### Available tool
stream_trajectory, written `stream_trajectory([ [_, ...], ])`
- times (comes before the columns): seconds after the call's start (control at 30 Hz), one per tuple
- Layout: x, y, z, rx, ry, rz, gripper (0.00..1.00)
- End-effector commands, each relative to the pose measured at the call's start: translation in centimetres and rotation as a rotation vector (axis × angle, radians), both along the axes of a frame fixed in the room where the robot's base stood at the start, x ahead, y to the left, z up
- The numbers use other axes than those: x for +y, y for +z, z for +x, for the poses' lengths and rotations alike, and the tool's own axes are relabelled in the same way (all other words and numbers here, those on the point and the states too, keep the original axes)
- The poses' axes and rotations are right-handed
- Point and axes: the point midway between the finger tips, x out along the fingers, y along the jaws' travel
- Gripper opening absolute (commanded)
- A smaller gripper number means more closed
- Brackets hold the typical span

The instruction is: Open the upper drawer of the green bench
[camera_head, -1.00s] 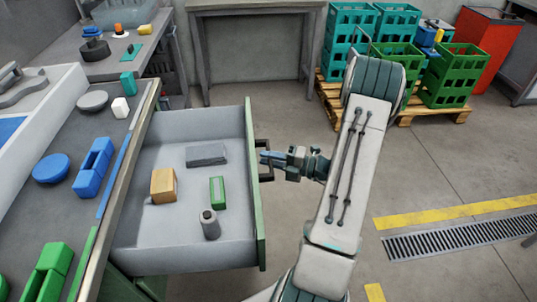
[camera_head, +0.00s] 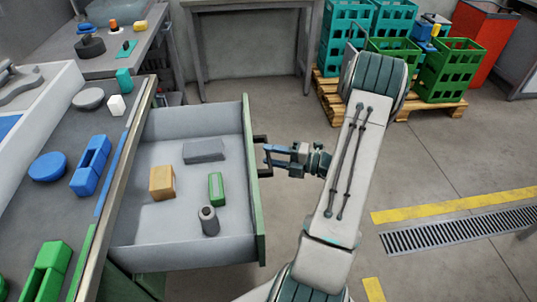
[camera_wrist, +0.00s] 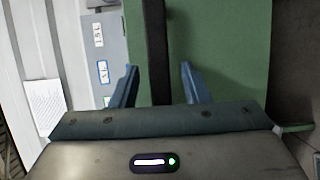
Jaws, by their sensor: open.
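The upper drawer (camera_head: 180,250) of the green bench stands pulled well out, its grey inside in full view. Its green front panel (camera_head: 256,215) faces right and carries a black handle (camera_head: 265,172). My gripper (camera_head: 267,156) is open at that handle, with nothing clamped. In the wrist view, the two blue fingers (camera_wrist: 160,82) stand apart on either side of the dark handle bar (camera_wrist: 157,40), with the green front (camera_wrist: 225,50) behind. Whether a finger touches the bar cannot be told.
In the drawer lie a grey block (camera_head: 204,151), a tan box (camera_head: 162,183), a green box (camera_head: 216,189) and a grey cylinder (camera_head: 208,220). The bench top (camera_head: 60,215) holds several parts. Crates (camera_head: 445,75) stand at the back right. Floor right of my arm is clear.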

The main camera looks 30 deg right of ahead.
Motion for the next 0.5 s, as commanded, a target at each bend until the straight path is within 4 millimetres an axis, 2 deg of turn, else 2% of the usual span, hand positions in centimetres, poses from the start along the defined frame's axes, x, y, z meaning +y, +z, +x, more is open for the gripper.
stream_trajectory([
  [0.3,-5.1,0.0,-5.1,0.001,-0.002,0.001,0.42],
  [0.5,-7.6,0.0,-7.6,0.001,0.000,-0.001,0.42],
])
